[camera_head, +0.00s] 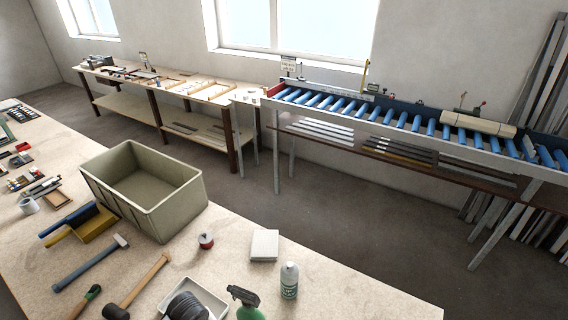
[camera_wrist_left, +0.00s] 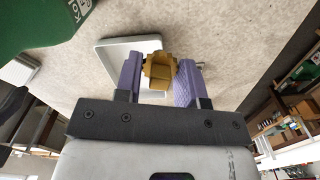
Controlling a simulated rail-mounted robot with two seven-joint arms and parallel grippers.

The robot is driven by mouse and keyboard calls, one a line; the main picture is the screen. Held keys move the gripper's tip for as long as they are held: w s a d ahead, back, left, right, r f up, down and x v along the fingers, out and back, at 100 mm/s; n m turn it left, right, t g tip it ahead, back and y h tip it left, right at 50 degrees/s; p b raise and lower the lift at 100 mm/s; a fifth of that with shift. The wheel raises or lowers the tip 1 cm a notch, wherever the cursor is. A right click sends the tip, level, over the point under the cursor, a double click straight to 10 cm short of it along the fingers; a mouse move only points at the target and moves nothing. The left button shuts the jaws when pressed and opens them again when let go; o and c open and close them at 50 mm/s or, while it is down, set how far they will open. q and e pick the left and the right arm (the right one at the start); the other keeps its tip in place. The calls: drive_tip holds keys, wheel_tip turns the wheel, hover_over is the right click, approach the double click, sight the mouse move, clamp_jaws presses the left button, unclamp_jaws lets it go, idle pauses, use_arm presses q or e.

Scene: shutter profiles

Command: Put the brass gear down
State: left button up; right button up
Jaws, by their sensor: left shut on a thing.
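In the left wrist view, my left gripper (camera_wrist_left: 159,80) has its two purple fingers shut on the brass gear (camera_wrist_left: 160,69), a small toothed golden-brown part. The gear is held between the fingertips, with a shallow pale tray (camera_wrist_left: 112,48) behind it in the picture. I cannot tell how high the gear is above the tray or bench. Neither gripper nor the gear shows in the head view. My right gripper is not in view.
A large green object (camera_wrist_left: 40,22) fills the wrist view's upper left.

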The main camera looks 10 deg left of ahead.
use_arm(q)
drive_tip(key=s+d+r+m+p, duration=0.2)
drive_tip(key=s+d+r+m, duration=0.35)
drive_tip(key=r, duration=0.25)
drive_tip(key=s+d+r+m+p, duration=0.1)
drive_tip(key=s+d+r+m, duration=0.3)
drive_tip(key=d+r, duration=0.35)
drive_tip(key=w+a+r+p, duration=0.2)
drive_tip(key=w+r+p, duration=0.1)
drive_tip(key=r, duration=0.7)
drive_tip(key=w+a+r+m+p, duration=0.1)
drive_tip(key=w+a+r+p, duration=0.1)
drive_tip(key=r, duration=0.8)
drive_tip(key=shift+w+a+p, duration=0.4)
drive_tip(key=shift+w+a, duration=0.1)
drive_tip(key=shift+a, duration=0.05)
